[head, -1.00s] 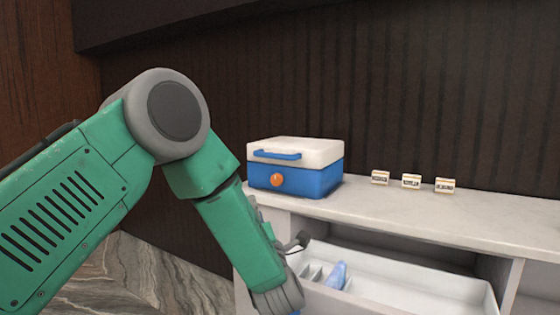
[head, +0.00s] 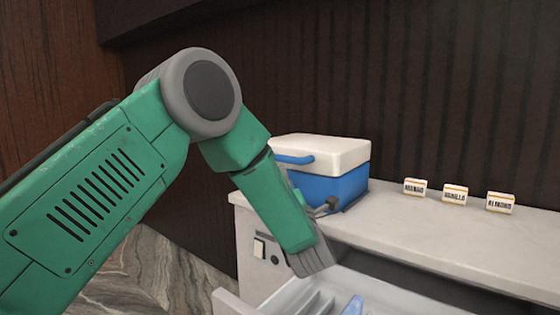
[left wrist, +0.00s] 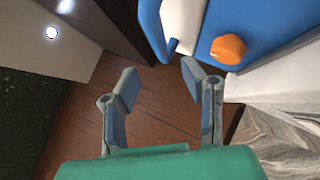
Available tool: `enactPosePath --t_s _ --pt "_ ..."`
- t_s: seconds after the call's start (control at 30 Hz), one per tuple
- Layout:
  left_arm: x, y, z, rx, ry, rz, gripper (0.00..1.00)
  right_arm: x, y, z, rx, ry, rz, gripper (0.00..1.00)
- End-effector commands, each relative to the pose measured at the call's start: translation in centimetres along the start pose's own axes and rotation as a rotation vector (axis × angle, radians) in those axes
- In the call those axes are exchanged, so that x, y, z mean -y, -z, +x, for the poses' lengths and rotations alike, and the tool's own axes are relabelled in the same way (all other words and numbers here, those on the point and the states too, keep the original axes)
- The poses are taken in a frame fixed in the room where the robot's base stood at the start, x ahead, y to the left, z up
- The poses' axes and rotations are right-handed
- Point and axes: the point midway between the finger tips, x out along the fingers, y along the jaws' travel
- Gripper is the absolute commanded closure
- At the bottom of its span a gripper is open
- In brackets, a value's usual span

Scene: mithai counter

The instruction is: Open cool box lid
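The cool box has a blue body (head: 340,188) and a white lid (head: 335,152) with a blue handle (head: 294,159) on its front. It stands on the counter with the lid closed. My left arm hides its lower left front. In the left wrist view the box's orange knob (left wrist: 228,49) and the blue handle (left wrist: 150,25) show beyond the fingers. My left gripper (left wrist: 160,77) is open with nothing between its fingers, apart from the box. In the head view its hand is in front of the counter, below the box. My right gripper is not in view.
An open drawer (head: 395,296) lies below the counter, with a blue item (head: 353,304) in it. Three small labelled cards (head: 415,187) (head: 455,194) (head: 500,202) stand right of the box. The pale counter top (head: 425,222) is otherwise clear. A dark ribbed wall is behind.

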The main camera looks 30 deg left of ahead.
Motion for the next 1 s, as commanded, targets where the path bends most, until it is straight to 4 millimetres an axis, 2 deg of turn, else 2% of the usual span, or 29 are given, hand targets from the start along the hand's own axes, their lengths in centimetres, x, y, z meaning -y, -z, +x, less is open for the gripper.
enactPosePath --t_s 0.03,0.2,0.4,0.6,0.87,0.9,0.97,1.0 --pt "0.0 0.1 1.2 -0.001 -0.003 -0.001 0.62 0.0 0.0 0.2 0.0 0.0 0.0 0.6" --pt "0.1 0.1 4.8 -0.001 -0.003 -0.001 0.62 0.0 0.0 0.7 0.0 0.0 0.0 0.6" --pt "0.1 0.1 7.7 0.0 -0.001 0.001 0.62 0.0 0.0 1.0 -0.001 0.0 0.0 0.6" --pt "0.1 0.0 8.9 0.001 0.0 0.001 0.62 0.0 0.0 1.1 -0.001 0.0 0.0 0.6" --pt "0.0 0.0 9.0 0.001 0.001 0.001 0.62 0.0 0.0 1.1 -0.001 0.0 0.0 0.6" --pt "0.0 0.0 9.0 0.001 0.001 0.001 0.77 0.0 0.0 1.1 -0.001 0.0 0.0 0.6" --pt "0.1 0.0 9.0 0.001 0.001 0.001 0.98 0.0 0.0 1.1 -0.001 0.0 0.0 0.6" --pt "0.1 0.0 9.0 0.001 0.001 0.001 1.0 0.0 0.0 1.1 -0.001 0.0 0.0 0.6"
